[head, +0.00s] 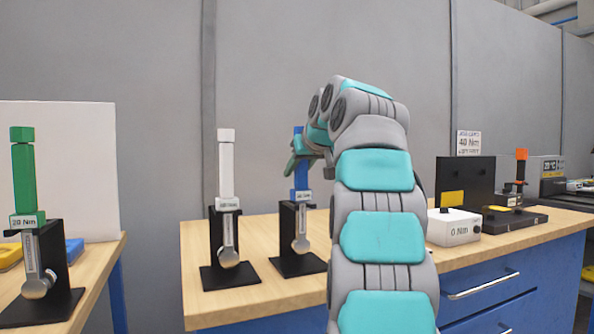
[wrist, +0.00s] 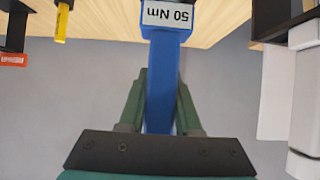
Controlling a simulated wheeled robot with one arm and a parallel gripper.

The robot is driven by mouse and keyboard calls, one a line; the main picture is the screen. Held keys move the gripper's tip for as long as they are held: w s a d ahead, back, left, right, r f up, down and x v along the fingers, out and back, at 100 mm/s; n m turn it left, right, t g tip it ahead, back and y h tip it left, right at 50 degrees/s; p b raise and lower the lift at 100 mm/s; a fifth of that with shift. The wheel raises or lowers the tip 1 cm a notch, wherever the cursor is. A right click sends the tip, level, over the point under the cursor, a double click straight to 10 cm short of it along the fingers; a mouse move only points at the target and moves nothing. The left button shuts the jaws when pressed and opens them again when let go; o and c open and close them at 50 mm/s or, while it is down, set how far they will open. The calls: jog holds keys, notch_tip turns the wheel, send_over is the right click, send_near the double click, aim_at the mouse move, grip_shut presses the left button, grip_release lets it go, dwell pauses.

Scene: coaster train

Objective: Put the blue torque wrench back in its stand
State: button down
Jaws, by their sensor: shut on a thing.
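The blue torque wrench (head: 301,180) is upright at its black stand (head: 299,262), with its label just above the stand's top and its silver head in front of the stand's face. I cannot tell whether it rests fully in the stand. My gripper (head: 303,158) is shut on the upper blue handle, partly hidden behind my own arm. In the wrist view my gripper's green fingers (wrist: 160,103) close on both sides of the blue handle (wrist: 162,75), whose label reads 50 Nm. The stand's holding part is not clear in the wrist view.
A white wrench (head: 226,165) stands in a matching stand just left. A green wrench (head: 23,175) stands on a separate table (head: 100,262) further left. A white 0 Nm box (head: 453,228) and black tester (head: 465,184) are on the wooden bench (head: 225,300) to the right.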

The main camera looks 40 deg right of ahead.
jog(key=shift+f+b, duration=0.45)
dwell(0.4)
jog(key=c, duration=0.5)
grip_release()
jog(key=shift+f, duration=0.1)
